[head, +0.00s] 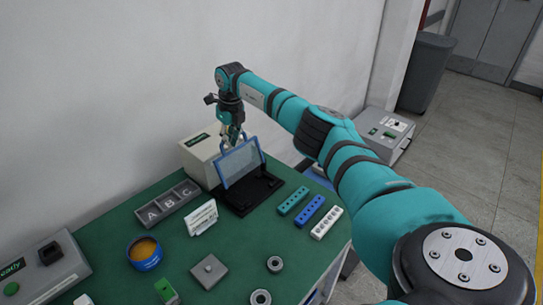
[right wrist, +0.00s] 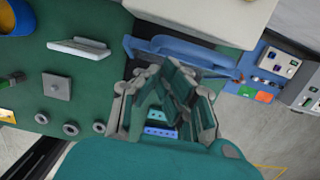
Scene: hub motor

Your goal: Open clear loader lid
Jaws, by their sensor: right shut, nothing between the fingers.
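The clear loader lid (head: 240,164) has a blue frame and stands tilted up steeply above its black base (head: 250,194). The lid's blue frame also shows in the right wrist view (right wrist: 140,47), just beyond the fingers. My right gripper (head: 233,143) is shut and empty at the lid's top edge, partly hidden by it. Its fingers show in the right wrist view (right wrist: 168,78). I cannot tell whether they touch the frame. My left gripper is not in view.
A beige box (head: 199,157) stands behind the lid. An A-B-C tray (head: 168,204), a white sign (head: 202,217) and a blue bowl (head: 145,253) are to the left. Teal, blue and white strips (head: 326,223) lie to the right. Some green tabletop in front is clear.

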